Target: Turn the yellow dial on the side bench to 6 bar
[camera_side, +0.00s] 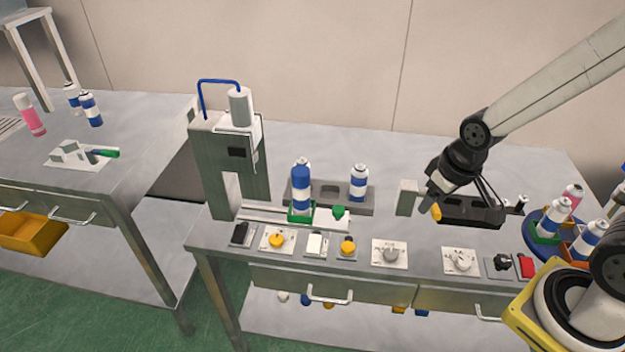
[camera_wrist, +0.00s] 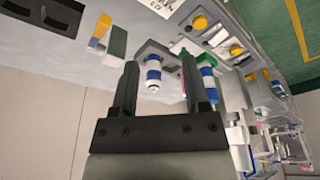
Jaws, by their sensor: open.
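The yellow dial (camera_side: 276,240) sits on a white marked plate near the front edge of the bench, in front of the grey press. It also shows small in the wrist view (camera_wrist: 237,50). Its markings and setting are too small to read. A second yellow knob (camera_side: 348,245) on a grey box stands to its right. My gripper (camera_side: 430,198) is above the bench, well to the right of the dial and apart from it. In the wrist view its two dark fingers (camera_wrist: 159,63) are spread with nothing held between them.
A grey press (camera_side: 238,165) stands behind the dial. A rack (camera_side: 330,192) with blue-and-white cans and a grey block (camera_side: 407,198) lie between dial and gripper. Grey dials (camera_side: 390,253) and (camera_side: 459,260) line the front edge. A round blue tray (camera_side: 530,235) with cans is at right.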

